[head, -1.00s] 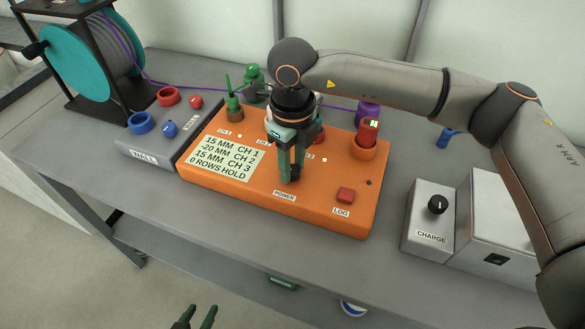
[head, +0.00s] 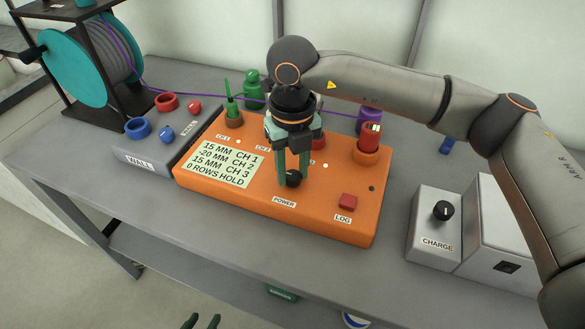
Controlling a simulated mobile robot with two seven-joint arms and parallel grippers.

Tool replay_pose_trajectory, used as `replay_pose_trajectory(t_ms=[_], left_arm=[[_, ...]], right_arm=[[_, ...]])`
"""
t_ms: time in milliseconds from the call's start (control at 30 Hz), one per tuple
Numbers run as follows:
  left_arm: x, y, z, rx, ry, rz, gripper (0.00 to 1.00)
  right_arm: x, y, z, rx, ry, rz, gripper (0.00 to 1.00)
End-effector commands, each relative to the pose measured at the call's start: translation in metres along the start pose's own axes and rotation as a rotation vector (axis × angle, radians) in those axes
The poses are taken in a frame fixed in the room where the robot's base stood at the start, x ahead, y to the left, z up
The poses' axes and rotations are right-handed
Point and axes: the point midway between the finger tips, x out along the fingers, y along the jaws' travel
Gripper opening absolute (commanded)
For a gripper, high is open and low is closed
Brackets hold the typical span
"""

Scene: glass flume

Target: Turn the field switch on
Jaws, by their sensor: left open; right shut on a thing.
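No switch with a readable "field" label shows. An orange box (head: 325,221) on the bench carries a display and a black knob (head: 293,178) above a POWER label. My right gripper (head: 293,182) points down over this box, its green fingers shut on the black knob and partly hiding it. A light grey box at the right has a dark rocker switch (head: 507,267) on its front, with no legible label. My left gripper (head: 203,322) is open and empty at the bottom edge, only its fingertips showing, well away from the box.
A CHARGE box with a black knob (head: 443,210) stands right of the orange box. A red LOG button (head: 348,202) is near my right gripper. A grey box with coloured rings (head: 138,127) and a cable reel (head: 75,68) stand at the left. The front bench strip is clear.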

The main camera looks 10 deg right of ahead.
Motion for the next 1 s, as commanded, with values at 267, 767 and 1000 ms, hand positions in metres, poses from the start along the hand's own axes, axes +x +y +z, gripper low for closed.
replay_pose_trajectory(t_ms=[267, 767, 1000], left_arm=[[0.000, 0.000, 0.000, 0.001, 0.001, 0.000, 0.50], [0.001, -0.001, 0.003, 0.001, -0.006, -0.001, 0.50], [0.001, -0.001, 0.002, 0.001, -0.006, -0.001, 0.50]], right_arm=[[-0.001, 0.000, 0.000, 0.004, -0.001, 0.001, 0.00], [0.000, 0.000, 0.000, 0.002, -0.001, 0.000, 0.69], [-0.018, 0.000, 0.001, 0.002, -0.005, 0.001, 0.69]])
